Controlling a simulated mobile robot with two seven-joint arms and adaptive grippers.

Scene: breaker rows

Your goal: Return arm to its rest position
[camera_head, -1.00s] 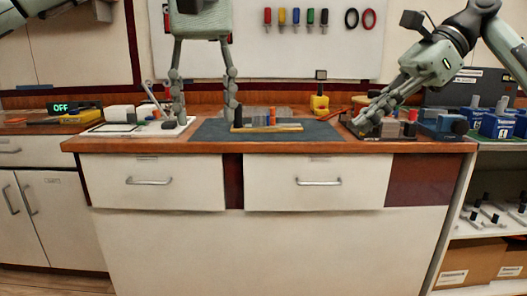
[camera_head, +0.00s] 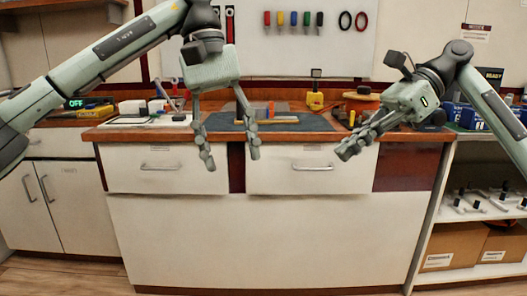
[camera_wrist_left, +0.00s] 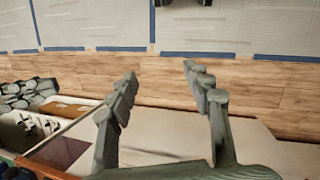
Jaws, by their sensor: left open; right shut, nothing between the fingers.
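My left gripper (camera_head: 232,162) hangs in front of the workbench (camera_head: 215,136) in the head view, fingers spread and pointing down, with nothing between them. Its fingers (camera_wrist_left: 160,80) also show in the left wrist view, apart and empty over the wood floor. My right gripper (camera_head: 345,150) is at the right front of the bench, its fingers together and pointing down to the left. It holds nothing. Both grippers appear clear of the bench top.
A dark mat (camera_head: 285,126) with a row of small blocks lies on the bench. A yellow device (camera_head: 315,98) stands behind it. A shelf (camera_head: 480,213) with boxes is at the right. The floor in front is free.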

